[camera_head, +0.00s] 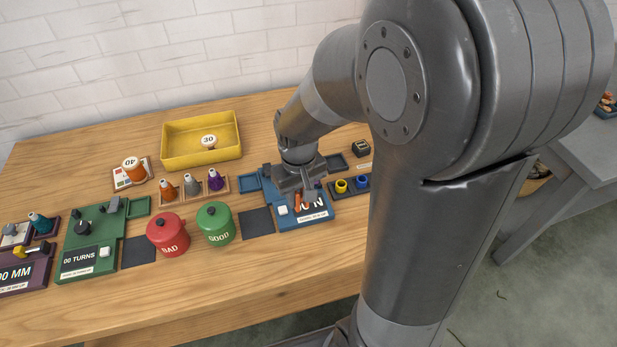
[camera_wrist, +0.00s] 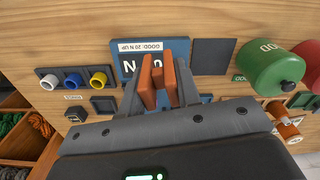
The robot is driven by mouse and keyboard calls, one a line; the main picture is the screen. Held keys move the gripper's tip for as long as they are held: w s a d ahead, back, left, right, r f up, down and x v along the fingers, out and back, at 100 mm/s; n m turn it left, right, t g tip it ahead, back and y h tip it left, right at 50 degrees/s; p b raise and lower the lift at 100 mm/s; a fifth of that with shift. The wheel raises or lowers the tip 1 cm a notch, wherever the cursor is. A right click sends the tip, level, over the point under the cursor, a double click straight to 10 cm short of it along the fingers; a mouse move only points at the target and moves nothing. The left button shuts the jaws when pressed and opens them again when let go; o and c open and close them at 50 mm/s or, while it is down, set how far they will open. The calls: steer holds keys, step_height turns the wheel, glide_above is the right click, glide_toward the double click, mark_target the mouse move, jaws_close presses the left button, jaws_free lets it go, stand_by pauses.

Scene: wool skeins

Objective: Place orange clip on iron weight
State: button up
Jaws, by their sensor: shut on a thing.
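My gripper (camera_head: 303,201) is over the blue tester (camera_head: 288,222), in front of its "N" display. In the wrist view my gripper (camera_wrist: 158,88) has two orange-brown fingers close together, with a small orange piece (camera_wrist: 158,74) between them. This looks like the orange clip, mostly hidden by the fingers. The blue tester (camera_wrist: 120,47) lies beyond the fingertips, labelled "GOOD: 20 N UP". A small dark block (camera_head: 361,149) stands behind and right of the tester and shows in the wrist view (camera_wrist: 76,117). I cannot tell if it is the iron weight.
A dark rack (camera_head: 368,190) with coloured rings is right of the tester. The green "GOOD" pot (camera_head: 216,224) and red "BAD" pot (camera_head: 168,234) stand left. A yellow tray (camera_head: 201,155) is at the back. A dark mat (camera_head: 257,222) is bare. The front table strip is clear.

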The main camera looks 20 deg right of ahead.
steer(key=w+d+r+m, duration=0.1)
steer(key=w+d+r, duration=0.1)
steer(key=w+d, duration=1)
steer(key=w+d+r+m, duration=0.1)
steer(key=w+d+m, duration=0.1)
steer(key=d, duration=2)
glide_above(362, 145)
step_height(362, 145, down, 6)
steer(key=shift+f, duration=2.3)
steer(key=shift+f, duration=0.2)
steer(key=o, duration=0.9)
steer(key=shift+o, duration=0.2)
steer(key=shift+r, duration=0.1)
